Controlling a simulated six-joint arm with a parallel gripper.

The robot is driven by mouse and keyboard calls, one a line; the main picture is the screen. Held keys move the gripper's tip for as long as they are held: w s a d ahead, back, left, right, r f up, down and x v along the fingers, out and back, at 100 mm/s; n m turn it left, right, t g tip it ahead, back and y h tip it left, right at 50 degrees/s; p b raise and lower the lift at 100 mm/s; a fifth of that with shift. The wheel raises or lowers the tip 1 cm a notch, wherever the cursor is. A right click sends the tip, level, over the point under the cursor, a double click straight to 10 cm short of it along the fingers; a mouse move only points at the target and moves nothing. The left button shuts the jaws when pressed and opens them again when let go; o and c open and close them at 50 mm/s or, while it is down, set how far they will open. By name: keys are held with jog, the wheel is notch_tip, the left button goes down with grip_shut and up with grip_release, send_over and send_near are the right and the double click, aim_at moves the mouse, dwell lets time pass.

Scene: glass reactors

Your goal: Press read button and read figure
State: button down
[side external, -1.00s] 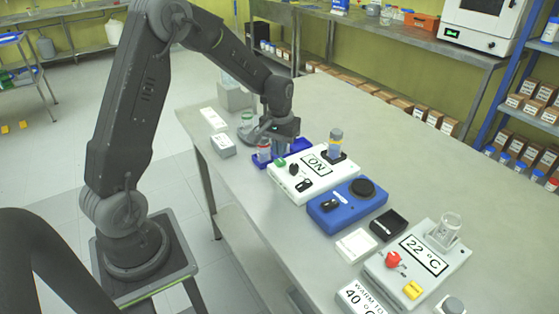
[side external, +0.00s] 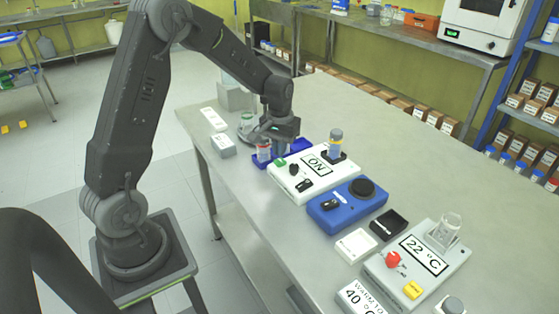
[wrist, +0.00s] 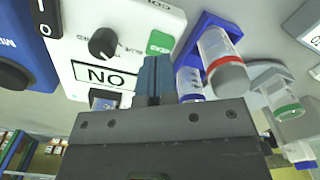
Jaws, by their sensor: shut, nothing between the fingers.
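A white device (side external: 297,186) with an "ON" display (side external: 317,164) stands on the bench. Its green button (side external: 281,162) is on the near left corner, and a black knob sits beside it. The green button also shows in the wrist view (wrist: 161,42), above the fingers. No label saying "read" is legible. My gripper (side external: 279,150) is shut and empty beside this device's left end. In the wrist view its blue-grey fingertips (wrist: 153,62) are together below the green button. I cannot tell their height above the device.
A blue rack (wrist: 205,22) with capped vials, one with a red ring (wrist: 222,62), is close beside my gripper. A blue device (side external: 347,203) and a white "22 °C" device (side external: 416,264) with a red knob and a yellow button stand right.

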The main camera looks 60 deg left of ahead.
aim_at(280, 161)
jog(key=shift+f, duration=0.1)
jog(key=shift+f, duration=1.3)
jog(key=shift+r, duration=3.5)
